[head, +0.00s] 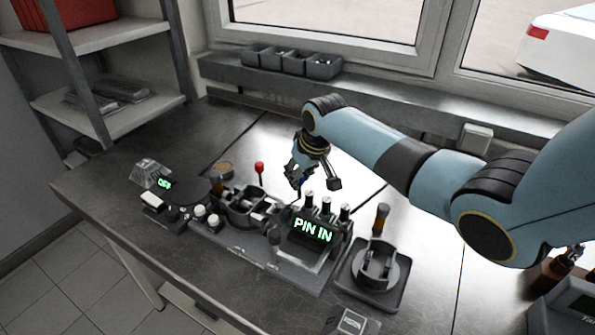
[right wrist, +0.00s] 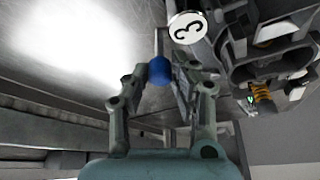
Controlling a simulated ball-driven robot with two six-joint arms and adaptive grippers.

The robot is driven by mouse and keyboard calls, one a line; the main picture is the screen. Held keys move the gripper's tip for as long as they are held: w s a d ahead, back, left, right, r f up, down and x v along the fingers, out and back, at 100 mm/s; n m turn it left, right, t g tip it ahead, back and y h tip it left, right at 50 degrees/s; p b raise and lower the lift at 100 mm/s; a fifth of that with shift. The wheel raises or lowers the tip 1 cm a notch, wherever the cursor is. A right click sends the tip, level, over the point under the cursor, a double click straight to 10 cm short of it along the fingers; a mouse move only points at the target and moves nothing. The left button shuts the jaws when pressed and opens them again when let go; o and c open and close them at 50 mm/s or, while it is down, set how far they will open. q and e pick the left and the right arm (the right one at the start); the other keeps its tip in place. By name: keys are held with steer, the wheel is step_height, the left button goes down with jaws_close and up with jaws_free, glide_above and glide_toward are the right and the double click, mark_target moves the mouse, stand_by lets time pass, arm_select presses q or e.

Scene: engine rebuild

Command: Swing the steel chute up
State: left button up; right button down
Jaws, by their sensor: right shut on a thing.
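My right gripper (head: 312,184) is at the back edge of the engine fixture (head: 243,243), behind the green "PIN IN" display (head: 313,231). In the right wrist view, its fingers are closed on a blue knob (right wrist: 158,71). A thin metal rod runs up from the knob, beside a white disc marked 3 (right wrist: 187,27). The knob shows only as a small blue spot between the fingers in the head view (head: 302,186). I cannot clearly make out the steel chute or its angle; the gripper and fixture hide that area. My left gripper is not in view.
A red-topped pin (head: 259,167) stands behind the fixture. A round holder on a tray (head: 374,269) is to its right, and a dark turntable with an "OFF" display (head: 164,184) to its left. Several grey bins (head: 323,67) line the sill. Bare bench lies behind the fixture.

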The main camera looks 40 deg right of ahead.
steer(key=shift+s+a+m+g+h, duration=0.15)
steer(key=shift+s+m+h, duration=0.15)
steer(key=shift+m, duration=0.5)
steer(key=shift+s+m+g+h, duration=0.15)
steer(key=shift+s+m+h, duration=0.15)
steer(key=shift+m, duration=0.5)
steer(key=c, duration=1.1)
jaws_free()
steer(key=v, duration=1.2)
steer(key=shift+s+a+f, duration=0.1)
